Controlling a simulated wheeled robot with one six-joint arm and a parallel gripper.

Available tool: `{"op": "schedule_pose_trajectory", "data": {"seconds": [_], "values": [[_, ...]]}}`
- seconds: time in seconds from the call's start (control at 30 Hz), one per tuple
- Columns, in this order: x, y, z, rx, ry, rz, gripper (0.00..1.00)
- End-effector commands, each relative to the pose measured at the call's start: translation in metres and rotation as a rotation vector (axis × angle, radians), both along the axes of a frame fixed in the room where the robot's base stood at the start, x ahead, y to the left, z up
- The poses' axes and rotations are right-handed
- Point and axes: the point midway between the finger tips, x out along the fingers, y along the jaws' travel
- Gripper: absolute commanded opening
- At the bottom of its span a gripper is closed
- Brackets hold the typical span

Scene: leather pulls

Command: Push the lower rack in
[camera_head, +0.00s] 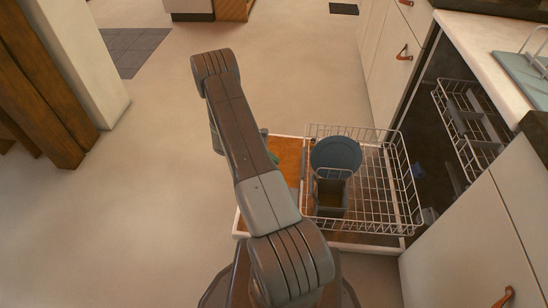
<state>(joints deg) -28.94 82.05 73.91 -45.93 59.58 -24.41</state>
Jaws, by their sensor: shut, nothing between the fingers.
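The lower rack (395,185) is a white wire basket, pulled out of the dishwasher (425,95) and lying above its lowered door (365,246). A round blue plate (336,153) stands in the rack's left part. A dark cutlery basket (329,192) sits in front of the plate. My arm passes left of the rack and covers part of the door.
The upper rack (470,125) is inside the dishwasher. A white counter with a blue-grey dish rack (525,75) is above. White cabinets with leather pulls (404,52) flank the opening. A pale pillar (85,60) stands at left. The floor (130,210) left of the door is clear.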

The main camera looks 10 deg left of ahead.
Motion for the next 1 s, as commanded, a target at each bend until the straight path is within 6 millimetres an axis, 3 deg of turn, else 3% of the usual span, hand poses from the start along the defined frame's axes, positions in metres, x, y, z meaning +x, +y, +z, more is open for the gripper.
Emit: {"op": "schedule_pose_trajectory", "data": {"seconds": [0.3, 0.6, 1.0], "values": [[-0.001, -0.050, -0.051, 0.000, 0.003, -0.003, 0.00], [-0.001, -0.084, -0.046, 0.000, 0.001, -0.002, 0.00], [-0.001, -0.087, -0.046, 0.000, 0.000, -0.001, 0.00]]}}
